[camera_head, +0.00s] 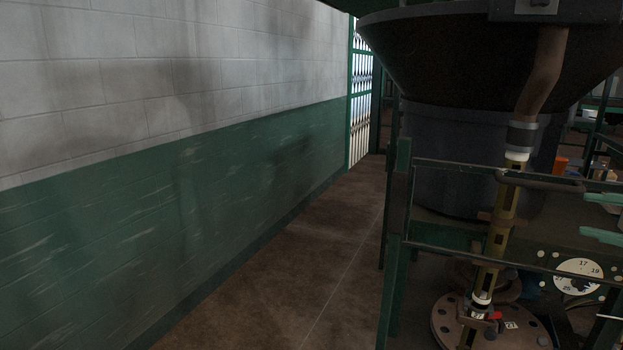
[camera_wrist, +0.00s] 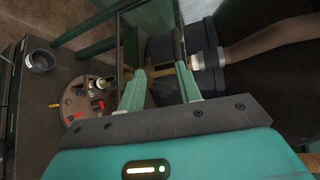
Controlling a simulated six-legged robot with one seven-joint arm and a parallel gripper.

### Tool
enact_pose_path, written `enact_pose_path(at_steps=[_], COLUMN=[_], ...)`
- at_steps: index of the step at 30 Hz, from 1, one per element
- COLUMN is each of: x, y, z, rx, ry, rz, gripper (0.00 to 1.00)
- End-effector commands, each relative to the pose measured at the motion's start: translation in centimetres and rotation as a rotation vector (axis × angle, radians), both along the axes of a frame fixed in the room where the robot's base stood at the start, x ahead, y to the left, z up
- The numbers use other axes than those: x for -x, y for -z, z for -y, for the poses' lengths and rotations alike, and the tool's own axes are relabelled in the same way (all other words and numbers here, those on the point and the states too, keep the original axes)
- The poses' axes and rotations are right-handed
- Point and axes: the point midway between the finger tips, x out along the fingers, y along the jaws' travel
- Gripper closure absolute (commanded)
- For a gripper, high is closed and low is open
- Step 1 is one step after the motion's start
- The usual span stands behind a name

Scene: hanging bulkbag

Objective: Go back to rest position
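My gripper shows at the right edge of the head view (camera_head: 585,216), its two teal fingers pointing left with a gap between them. In the wrist view my gripper (camera_wrist: 160,68) also has its fingers apart, and nothing is seen held between them. A yellow and black upright pipe (camera_head: 501,222) stands to the left of the fingertips in the head view, apart from them. In the wrist view this pipe passes behind the fingers, partly hidden. A brown hose (camera_head: 541,70) joins its top below a large dark hopper (camera_head: 455,60).
A green frame with a rail (camera_head: 396,215) surrounds the hopper's base. A round flange (camera_head: 450,318) and a numbered white disc (camera_head: 580,268) sit low at the right. A green and white wall (camera_head: 190,200) is on the left. The brown floor (camera_head: 320,240) between wall and frame is clear.

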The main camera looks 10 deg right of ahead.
Motion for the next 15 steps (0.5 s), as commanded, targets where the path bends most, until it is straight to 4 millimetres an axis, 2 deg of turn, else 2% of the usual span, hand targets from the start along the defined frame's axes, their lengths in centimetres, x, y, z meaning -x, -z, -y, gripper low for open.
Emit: enact_pose_path(at_steps=[1,3,7,10,12,15], x=[-1.3,-2.8,-4.5,-4.5,-3.8,-2.2], y=[1.3,3.7,8.8,13.0,16.1,19.9], z=[-2.4,-5.8,-13.2,-18.8,-22.5,-26.5], rx=[0.021,0.069,0.225,0.403,0.566,0.832], ry=[-0.050,-0.120,-0.276,-0.410,-0.509,-0.642], rz=[-0.043,-0.122,-0.277,-0.384,-0.444,-0.493], gripper=[0.66,0.66,0.66,0.66,0.66,0.66])
